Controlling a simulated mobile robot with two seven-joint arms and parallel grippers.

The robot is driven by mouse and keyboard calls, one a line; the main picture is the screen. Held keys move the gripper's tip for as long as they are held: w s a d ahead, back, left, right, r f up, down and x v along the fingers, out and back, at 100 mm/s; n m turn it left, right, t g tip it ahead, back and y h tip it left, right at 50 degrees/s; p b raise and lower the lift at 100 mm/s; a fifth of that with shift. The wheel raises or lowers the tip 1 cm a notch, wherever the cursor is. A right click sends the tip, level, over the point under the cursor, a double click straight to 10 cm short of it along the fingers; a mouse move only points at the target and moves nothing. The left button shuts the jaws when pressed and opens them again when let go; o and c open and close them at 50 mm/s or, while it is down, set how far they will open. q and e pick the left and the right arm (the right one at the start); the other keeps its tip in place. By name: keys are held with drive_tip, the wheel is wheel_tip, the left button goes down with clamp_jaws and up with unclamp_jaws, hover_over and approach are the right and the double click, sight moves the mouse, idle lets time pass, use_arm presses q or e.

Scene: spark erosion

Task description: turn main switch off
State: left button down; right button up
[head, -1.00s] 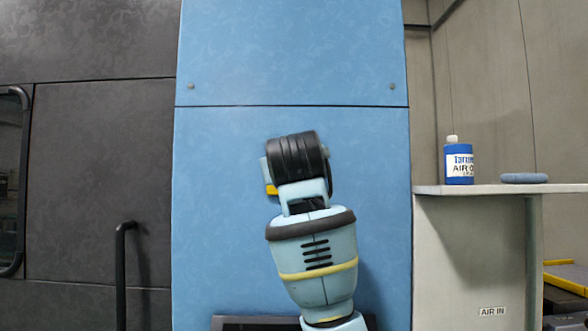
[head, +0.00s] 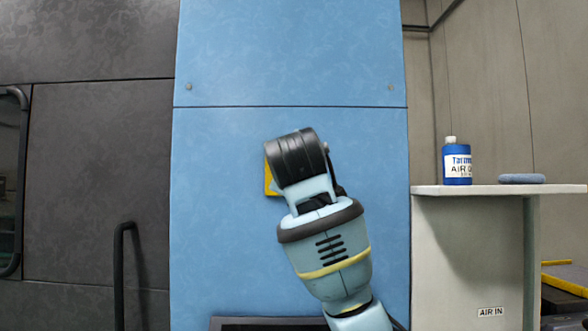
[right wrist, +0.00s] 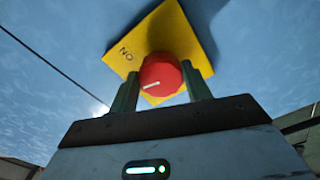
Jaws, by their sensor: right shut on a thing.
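The main switch is a red round knob (right wrist: 162,76) with a white pointer mark, on a yellow plate (right wrist: 187,35) lettered "ON", in the right wrist view. My right gripper (right wrist: 160,74) has one finger on each side of the knob and is shut on it. The pointer mark lies nearly crosswise between the fingers, and the lettering is left of the knob. In the head view only a strip of the yellow plate (head: 268,181) shows on the blue panel; my right wrist hides the knob and fingers. My left gripper is in neither view.
The blue panel (head: 220,220) is flat and clear around the switch. A dark door with a black handle (head: 119,270) is at left. At right a shelf (head: 470,190) holds a blue bottle (head: 457,165) and a blue cloth-like pad (head: 522,179).

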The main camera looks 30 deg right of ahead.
drive_tip(key=shift+n, duration=1.6)
drive_tip(key=o, duration=1)
drive_tip(key=shift+c, duration=0.2)
drive_tip(key=v, duration=0.8)
drive_tip(key=shift+w+d, duration=0.1)
drive_tip(key=shift+d, duration=0.05)
